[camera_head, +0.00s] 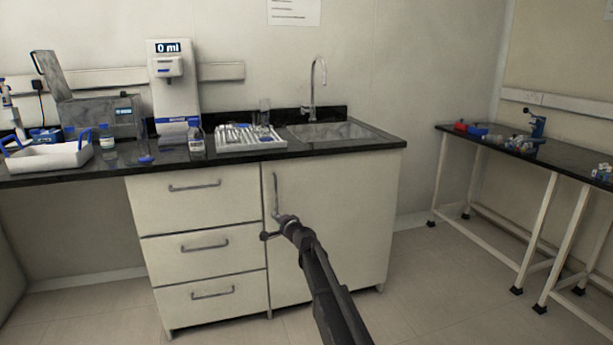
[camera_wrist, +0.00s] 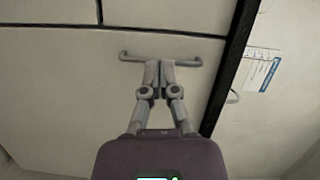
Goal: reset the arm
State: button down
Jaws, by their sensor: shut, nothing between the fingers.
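My gripper (camera_head: 279,221) is in front of the cream cabinet, at the lower end of the vertical door handle (camera_head: 275,190). In the wrist view my gripper (camera_wrist: 159,66) has its two fingers together with nothing between them. The fingertips overlap the middle of the grey bar handle (camera_wrist: 185,62) there. I cannot tell whether they touch it. The cabinet door (camera_head: 335,210) looks closed. My arm reaches up from the bottom of the head view.
A black worktop (camera_head: 362,148) above carries a sink (camera_head: 335,132), a white rack (camera_head: 248,140), a water dispenser (camera_head: 173,95) and a white tray (camera_head: 48,157). Drawers (camera_head: 205,240) are left of the door. A side table (camera_head: 465,140) stands right; floor between is clear.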

jog(key=s+d+f+n+g+h, duration=0.3)
jog(key=s+d+f+g, duration=0.25)
jog(key=s+d, duration=0.65)
jog(key=s+d+f+n+g+h, duration=0.35)
jog(key=s+d+f, duration=0.35)
jog(key=s, duration=0.9)
jog(key=s+d+f+n+g+h, duration=0.3)
jog(key=s+d+f+g+h, duration=0.15)
jog(key=s+d, duration=0.8)
notch_tip(320, 180, up, 36)
jog(key=s+p, duration=0.2)
jog(key=p, duration=3.4)
jog(key=shift+s+a+f+g+y, duration=0.2)
jog(key=shift+s+a+g+y, duration=0.15)
jog(key=shift+a, duration=0.1)
